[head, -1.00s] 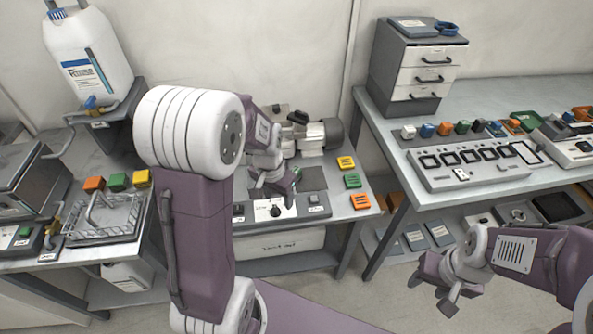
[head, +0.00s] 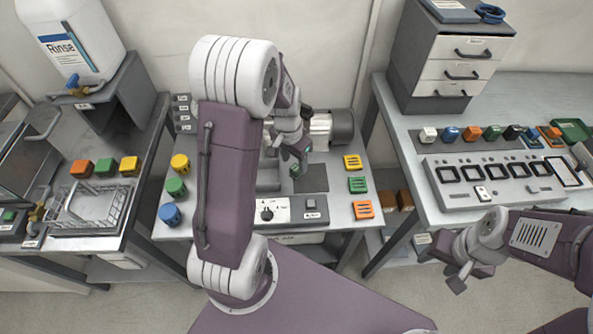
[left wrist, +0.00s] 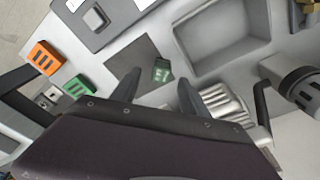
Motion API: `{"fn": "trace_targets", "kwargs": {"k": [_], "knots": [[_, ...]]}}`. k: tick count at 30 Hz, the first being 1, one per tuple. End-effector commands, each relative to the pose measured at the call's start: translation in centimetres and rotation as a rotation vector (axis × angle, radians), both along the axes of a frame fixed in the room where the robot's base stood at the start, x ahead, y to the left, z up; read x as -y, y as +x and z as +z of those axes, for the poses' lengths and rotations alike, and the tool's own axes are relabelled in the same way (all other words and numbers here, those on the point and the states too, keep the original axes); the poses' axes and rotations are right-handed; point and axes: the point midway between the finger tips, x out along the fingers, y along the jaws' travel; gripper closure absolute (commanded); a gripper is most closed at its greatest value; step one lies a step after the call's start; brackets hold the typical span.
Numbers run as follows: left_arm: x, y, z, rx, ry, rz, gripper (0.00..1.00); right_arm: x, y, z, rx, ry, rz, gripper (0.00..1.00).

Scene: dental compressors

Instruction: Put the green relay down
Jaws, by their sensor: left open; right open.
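The green relay (left wrist: 161,70) is a small green block with a pale mark. In the left wrist view it sits at the edge of a dark grey pad (left wrist: 132,62), in line with the gap between my fingers. My left gripper (left wrist: 158,88) is open, one finger on each side of that gap, apart from the relay in the picture. In the head view, the left gripper (head: 297,160) is above the pad (head: 314,181), and the relay (head: 296,171) shows partly below it. My right gripper (head: 460,280) is open and empty at the lower right.
Slotted yellow (head: 352,162), green (head: 357,185) and orange (head: 362,209) blocks line the bench's right edge. Round yellow, green and blue parts (head: 171,214) stand on its left. A switch panel (head: 268,213) lies in front. A grey open tray (left wrist: 225,35) borders the pad.

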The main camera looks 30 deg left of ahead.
Motion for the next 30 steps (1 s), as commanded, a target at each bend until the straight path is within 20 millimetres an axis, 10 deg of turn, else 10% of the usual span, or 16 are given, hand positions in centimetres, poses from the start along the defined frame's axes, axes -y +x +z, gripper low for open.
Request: {"fn": "trace_targets", "kwargs": {"k": [20, 26, 30], "knots": [[-0.1, 0.9, -5.3, 0.001, 0.001, -0.001, 0.47, 0.0, 0.0, -0.9, 0.0, 0.0, 0.0, 0.52], [-0.1, 0.9, -5.3, 0.0, 0.0, -0.001, 1.0, 0.0, 0.0, -0.9, 0.0, 0.0, 0.0, 0.52], [-0.1, 0.9, -5.3, 0.0, 0.001, -0.001, 1.0, 0.0, 0.0, -0.9, 0.0, 0.0, 0.0, 0.52]]}}
